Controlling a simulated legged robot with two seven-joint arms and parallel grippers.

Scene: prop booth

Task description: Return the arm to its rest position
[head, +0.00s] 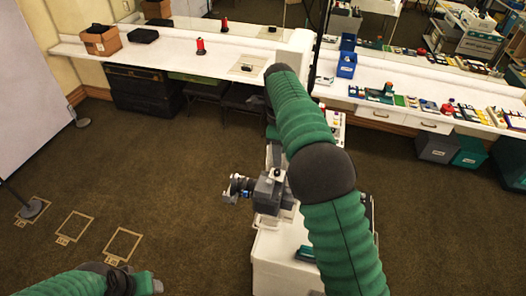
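My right arm, in a green ribbed sleeve with dark joints, rises from the bottom right to the top centre of the head view. My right gripper (236,187), grey with small dark and blue parts, shows left of the dark elbow joint, over the floor and beside a white cabinet. Its fingers are small and dark, and I cannot tell whether they are apart; no held object can be made out. Of my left arm, only a piece of green sleeve with dark joints shows at the bottom left edge.
A long white counter (170,52) at the back carries a cardboard box (100,40) and red spools (200,46). A second counter (345,92) at right holds a blue bin (347,64) and many small items. The white cabinet (275,262) is close below. Brown floor (175,165) at left is open.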

